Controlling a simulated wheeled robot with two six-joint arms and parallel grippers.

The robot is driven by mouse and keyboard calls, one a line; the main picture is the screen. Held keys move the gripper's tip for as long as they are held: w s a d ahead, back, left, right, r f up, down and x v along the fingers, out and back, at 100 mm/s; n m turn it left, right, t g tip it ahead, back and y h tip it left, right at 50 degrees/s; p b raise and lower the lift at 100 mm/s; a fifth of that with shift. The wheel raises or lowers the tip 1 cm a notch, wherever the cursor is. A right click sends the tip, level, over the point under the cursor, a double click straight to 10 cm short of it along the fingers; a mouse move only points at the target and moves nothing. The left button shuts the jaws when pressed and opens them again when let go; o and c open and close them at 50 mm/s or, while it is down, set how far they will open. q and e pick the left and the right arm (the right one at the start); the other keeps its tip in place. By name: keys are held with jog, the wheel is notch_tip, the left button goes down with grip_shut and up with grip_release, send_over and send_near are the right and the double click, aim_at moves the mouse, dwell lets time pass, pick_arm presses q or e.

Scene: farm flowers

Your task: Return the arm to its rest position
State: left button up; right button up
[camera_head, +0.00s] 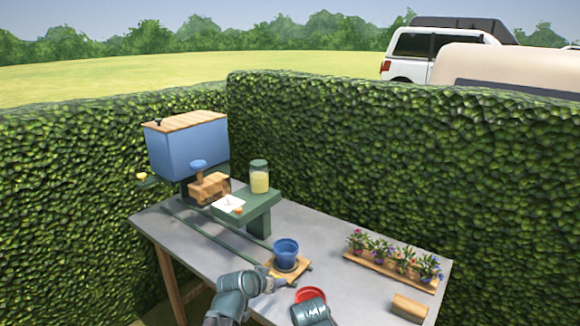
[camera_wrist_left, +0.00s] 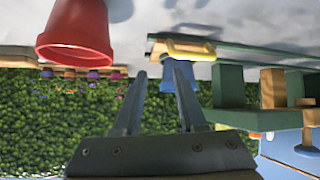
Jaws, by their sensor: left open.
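My left arm comes in at the bottom of the head view. Its gripper (camera_head: 272,284) is low over the near part of the table, beside the wooden board under the blue pot (camera_head: 286,252). In the left wrist view, which looks upside down, the two fingers (camera_wrist_left: 155,75) are apart with nothing between the tips. The blue pot (camera_wrist_left: 181,78) shows beyond them, partly behind one finger. A red pot (camera_wrist_left: 76,25) is off to the left there. Its red rim (camera_head: 309,292) shows in the head view, partly covered by a grey-teal part. I see no right gripper fingers.
A green stand (camera_head: 258,207) with a jar (camera_head: 259,178) and a blue tank (camera_head: 188,148) stand at the back left. Several potted flowers sit on a wooden tray (camera_head: 375,265) at the right. A wooden block (camera_head: 409,307) lies near the right edge. Hedges (camera_head: 400,160) border the table.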

pick_arm(q)
jog(key=s+a+f+n+g+y, duration=0.2)
jog(key=s+a+f+g, duration=0.3)
jog(key=s, duration=0.4)
jog(key=s+a+f+n+g+y, duration=0.2)
jog(key=s+a+f+g+y, duration=0.15)
jog(key=s+a, duration=0.45)
jog(key=s+d+r+m+p, duration=0.2)
jog(key=s+d, duration=0.1)
jog(key=d, duration=0.3)
jog(key=s+d+r+m+g+p, duration=0.1)
jog(key=s+d+r+p, duration=0.1)
jog(key=d, duration=0.4)
jog(key=shift+s+r+m+p, duration=0.3)
jog(key=shift+s+r+m, duration=0.15)
jog(key=shift+s, duration=0.4)
